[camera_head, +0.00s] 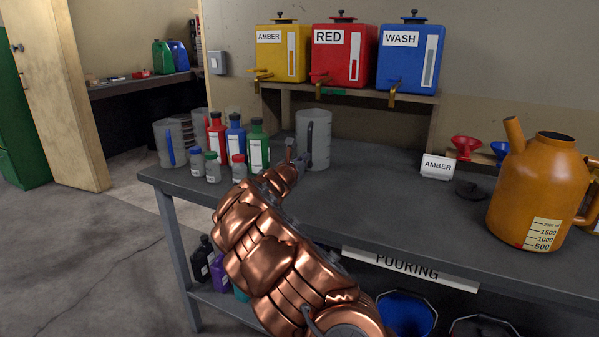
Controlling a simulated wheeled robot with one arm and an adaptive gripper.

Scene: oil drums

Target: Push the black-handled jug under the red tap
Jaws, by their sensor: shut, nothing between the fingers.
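The black-handled jug (321,142), a clear grey measuring jug, stands upright on the bench, its dark handle facing me and slightly left. The red tank (343,60), labelled RED, sits on a raised shelf behind it; its red tap (320,79) sticks out at the tank's lower left. The jug stands in front of the shelf, a little left of below that tap in the picture. My gripper (292,149) is shut and empty, just left of the jug near its handle. I cannot tell whether it touches the jug.
Red, blue and green bottles (258,145) and small jars (212,166) stand left of my gripper. A blue-handled jug (178,144) is farther left. The AMBER card (437,167) and orange can (538,190) stand right. The bench (370,195) is clear between.

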